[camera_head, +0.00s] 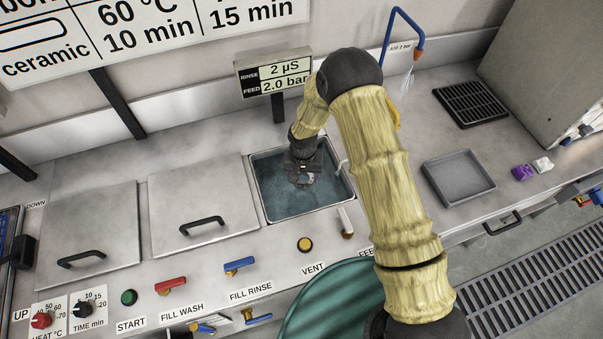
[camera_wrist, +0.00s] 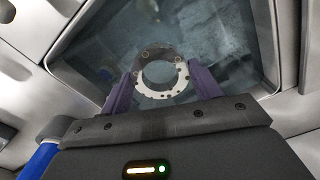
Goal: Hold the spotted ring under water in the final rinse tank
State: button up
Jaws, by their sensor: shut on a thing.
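The ring (camera_wrist: 162,91) shows in the wrist view as a pale metal ring with dark spots or holes along its rim. My gripper (camera_wrist: 163,88) is shut on it, with a purple finger on either side. In the head view my gripper (camera_head: 303,170) points down into the open tank with water (camera_head: 285,203), in front of the rinse display. The ring shows there as a small blurred shape at the fingertips. I cannot tell for sure whether it is fully below the water surface.
Two lidded tanks (camera_head: 201,208) stand left of the open one. A display (camera_head: 273,73) reads 2 µS and 2.0 bar. A grey tray (camera_head: 458,178), black rack (camera_head: 469,103) and purple block (camera_head: 522,172) lie to the right. Coloured valve handles (camera_head: 239,265) line the front.

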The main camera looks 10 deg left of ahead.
notch_tip(320, 180, down, 10)
jog(key=b, duration=0.7)
dwell(6.8)
